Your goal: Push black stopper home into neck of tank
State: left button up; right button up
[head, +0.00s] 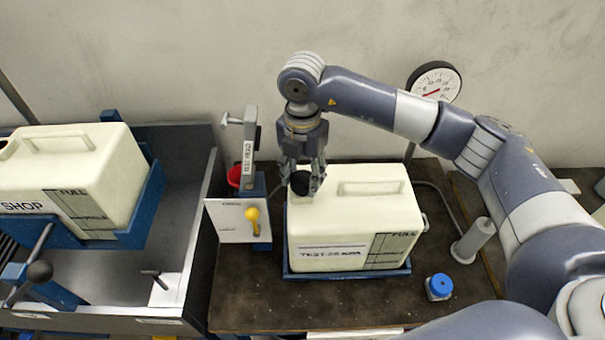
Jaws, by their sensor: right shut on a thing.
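The tank (335,222) is a cream, box-shaped container with a moulded handle, standing in a blue tray (345,273) on the dark bench. The black stopper (300,184) is at the tank's left top corner, where the neck would be. My right gripper (303,180) points down from above and is shut on the black stopper. The neck is hidden behind the stopper and fingers, so I cannot tell how deep the stopper sits. My left gripper is not in view.
A gauge (436,80) stands behind.

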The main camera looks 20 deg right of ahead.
aim_at(303, 179)
jog(key=shift+f+b, duration=0.35)
jog(key=shift+f, duration=0.15)
jog(key=o, duration=1.5)
jog(key=shift+r, duration=0.15)
notch_tip(303, 179, up, 12)
jog(key=shift+f, duration=0.1)
